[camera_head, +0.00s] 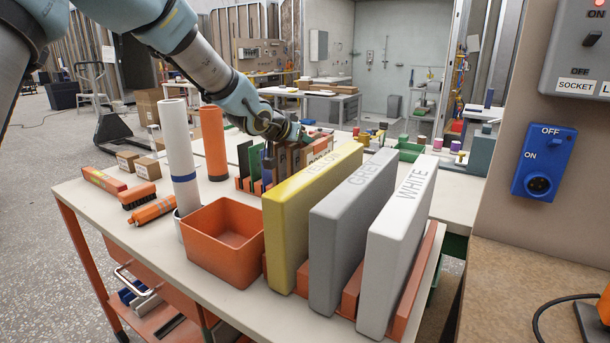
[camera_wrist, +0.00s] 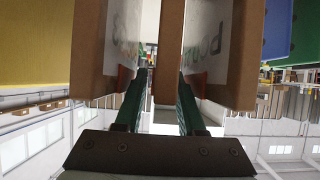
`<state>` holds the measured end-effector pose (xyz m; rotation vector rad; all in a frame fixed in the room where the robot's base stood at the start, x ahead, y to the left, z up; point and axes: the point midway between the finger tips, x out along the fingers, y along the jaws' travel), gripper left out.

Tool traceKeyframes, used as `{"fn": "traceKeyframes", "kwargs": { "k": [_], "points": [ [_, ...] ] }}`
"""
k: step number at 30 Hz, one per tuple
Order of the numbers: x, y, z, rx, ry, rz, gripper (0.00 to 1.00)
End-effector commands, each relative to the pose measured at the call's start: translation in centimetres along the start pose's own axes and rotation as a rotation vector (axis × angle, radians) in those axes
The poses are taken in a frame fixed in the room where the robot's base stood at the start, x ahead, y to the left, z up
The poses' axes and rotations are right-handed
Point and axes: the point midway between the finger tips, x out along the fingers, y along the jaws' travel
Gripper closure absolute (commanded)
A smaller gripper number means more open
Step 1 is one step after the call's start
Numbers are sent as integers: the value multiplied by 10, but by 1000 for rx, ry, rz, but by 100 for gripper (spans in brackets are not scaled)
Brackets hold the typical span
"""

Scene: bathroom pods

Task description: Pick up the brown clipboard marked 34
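Several brown boards stand upright in a row beyond the yellow binder, among them a brown board (camera_head: 281,162). My gripper (camera_head: 301,136) is at their upper edges. In the wrist view, the two green fingers of my gripper (camera_wrist: 161,92) are apart, one on each side of a narrow brown board edge (camera_wrist: 169,55). A light strip shows between this board and the left finger. More brown boards, one at left (camera_wrist: 98,45) and one at right (camera_wrist: 234,60), stand close outside the fingers. The number 34 is not readable on any board, so I cannot tell which is the clipboard.
Yellow (camera_head: 290,215), grey (camera_head: 345,230) and white (camera_head: 398,240) binders stand in front of the boards. An orange bin (camera_head: 225,240), a white roll (camera_head: 179,150) and an orange roll (camera_head: 213,143) are to the left. Green and blue boards (camera_head: 246,160) stand beside the brown ones.

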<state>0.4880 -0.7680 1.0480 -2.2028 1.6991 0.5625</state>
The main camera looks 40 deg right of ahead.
Motion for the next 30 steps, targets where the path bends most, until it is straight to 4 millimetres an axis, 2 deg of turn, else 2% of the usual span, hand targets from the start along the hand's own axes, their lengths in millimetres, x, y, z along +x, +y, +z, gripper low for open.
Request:
{"fn": "traceKeyframes", "kwargs": {
  "k": [1, 9, 10, 30],
  "points": [
    [0, 0, 0, 0, 0, 0, 68],
    [0, 0, 0, 0, 0, 0, 99],
    [0, 0, 0, 0, 0, 0, 100],
    [0, 0, 0, 0, 0, 0, 100]
  ]
}}
